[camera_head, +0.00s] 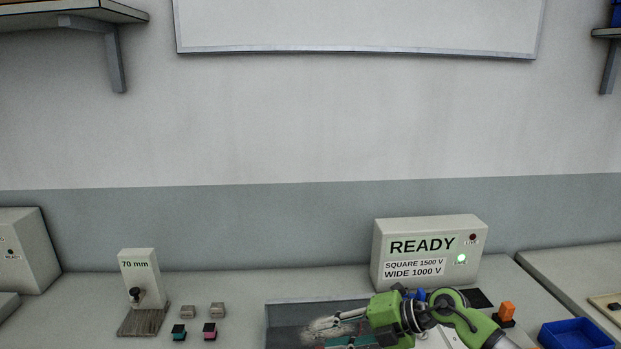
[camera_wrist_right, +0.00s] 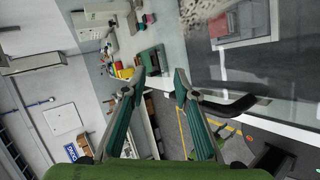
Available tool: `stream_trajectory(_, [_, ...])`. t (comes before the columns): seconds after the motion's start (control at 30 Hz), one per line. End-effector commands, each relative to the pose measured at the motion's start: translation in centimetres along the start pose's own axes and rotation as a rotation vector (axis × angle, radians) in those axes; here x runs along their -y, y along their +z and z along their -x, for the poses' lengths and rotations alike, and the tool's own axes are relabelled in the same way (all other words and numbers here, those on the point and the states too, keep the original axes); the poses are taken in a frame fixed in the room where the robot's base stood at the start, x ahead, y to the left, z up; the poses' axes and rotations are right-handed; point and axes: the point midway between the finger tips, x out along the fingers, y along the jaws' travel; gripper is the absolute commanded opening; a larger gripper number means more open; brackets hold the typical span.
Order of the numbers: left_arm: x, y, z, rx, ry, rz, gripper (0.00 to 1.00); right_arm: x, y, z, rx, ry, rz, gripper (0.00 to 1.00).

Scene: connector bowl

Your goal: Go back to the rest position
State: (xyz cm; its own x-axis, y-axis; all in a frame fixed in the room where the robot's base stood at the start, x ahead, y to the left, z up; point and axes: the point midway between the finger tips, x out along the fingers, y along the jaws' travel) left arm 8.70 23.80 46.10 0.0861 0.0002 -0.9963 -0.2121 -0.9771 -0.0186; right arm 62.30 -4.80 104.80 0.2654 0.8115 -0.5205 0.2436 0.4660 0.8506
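My right gripper (camera_head: 332,329) reaches in from the lower right of the head view and points left above a grey tray (camera_head: 285,302). In the right wrist view the right gripper (camera_wrist_right: 161,84) has its two green-padded fingers apart, with nothing between them. A pale speckled thing (camera_head: 322,325) shows by the fingertips in the head view; what it is cannot be told. My left gripper is in neither view.
A tester box (camera_head: 430,250) reading READY stands behind my right arm, with a green light lit. A blue bin (camera_head: 577,334) and an orange-topped block (camera_head: 507,311) are to its right. A 70 mm stand (camera_head: 141,280) and several small connectors (camera_head: 217,310) are at left.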

Motion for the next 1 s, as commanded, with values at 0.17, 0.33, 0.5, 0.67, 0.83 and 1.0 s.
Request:
stream_trajectory(0.17, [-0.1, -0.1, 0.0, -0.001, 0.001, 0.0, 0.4, -8.2, -4.2, -1.5, 0.038, 0.458, -0.124, 0.28])
stream_trajectory(0.33, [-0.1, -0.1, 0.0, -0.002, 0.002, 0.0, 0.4, -12.0, -3.6, 2.0, 0.185, 0.803, -0.36, 0.28])
stream_trajectory(0.5, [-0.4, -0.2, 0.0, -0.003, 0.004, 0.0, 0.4, -9.3, -0.8, 6.8, 0.408, 1.014, -0.691, 0.28])
stream_trajectory(0.67, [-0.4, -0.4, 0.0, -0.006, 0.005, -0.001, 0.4, -1.4, 0.7, 10.2, 0.652, 1.061, -1.052, 0.28])
stream_trajectory(0.83, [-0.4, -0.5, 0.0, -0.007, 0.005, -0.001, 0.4, 9.9, -1.8, 11.9, 0.901, 0.939, -1.449, 0.28])
stream_trajectory(1.0, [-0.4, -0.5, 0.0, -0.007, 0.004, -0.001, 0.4, 19.8, -8.4, 12.3, 1.074, 0.688, -1.784, 0.28])
